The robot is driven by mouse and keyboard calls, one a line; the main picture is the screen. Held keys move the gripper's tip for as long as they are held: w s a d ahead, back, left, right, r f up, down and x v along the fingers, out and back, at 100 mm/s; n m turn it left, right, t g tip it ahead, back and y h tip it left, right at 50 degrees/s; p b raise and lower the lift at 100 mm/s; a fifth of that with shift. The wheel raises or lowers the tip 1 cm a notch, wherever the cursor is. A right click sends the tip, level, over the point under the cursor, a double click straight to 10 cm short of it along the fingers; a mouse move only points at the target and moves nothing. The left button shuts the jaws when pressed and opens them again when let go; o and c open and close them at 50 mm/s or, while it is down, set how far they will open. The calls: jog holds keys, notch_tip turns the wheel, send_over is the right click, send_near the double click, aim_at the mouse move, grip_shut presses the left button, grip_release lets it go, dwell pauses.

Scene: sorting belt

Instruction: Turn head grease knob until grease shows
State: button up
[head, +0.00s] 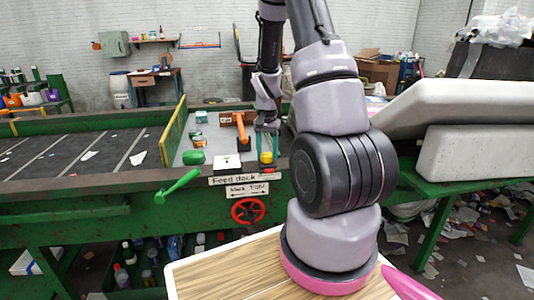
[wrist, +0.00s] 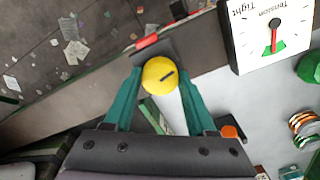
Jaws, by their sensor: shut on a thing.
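The grease knob is a round yellow cap with a dark slot, and it shows in the wrist view (wrist: 160,75) and in the head view (head: 266,157). My gripper (head: 267,142) reaches down to it at the right end of the feed dock. In the wrist view my gripper's (wrist: 159,80) two teal fingers are shut on the knob, one on each side. The slot in the cap lies at a slant. A small red piece (wrist: 147,41) sits just beyond the knob on a dark block. I cannot make out any grease.
A tension dial (wrist: 270,30) stands beside the knob. A red handwheel (head: 248,211) and a green lever (head: 178,186) are on the front of the green frame. An orange-handled tool (head: 241,130) and a green item (head: 194,157) lie on the grey dock. The dark belt (head: 65,155) runs left.

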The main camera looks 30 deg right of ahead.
aim_at(267, 154)
jog(key=shift+m, duration=0.4)
jog(key=o, duration=1.4)
jog(key=shift+c, duration=0.2)
jog(key=shift+r, duration=0.1)
notch_tip(267, 154, up, 11)
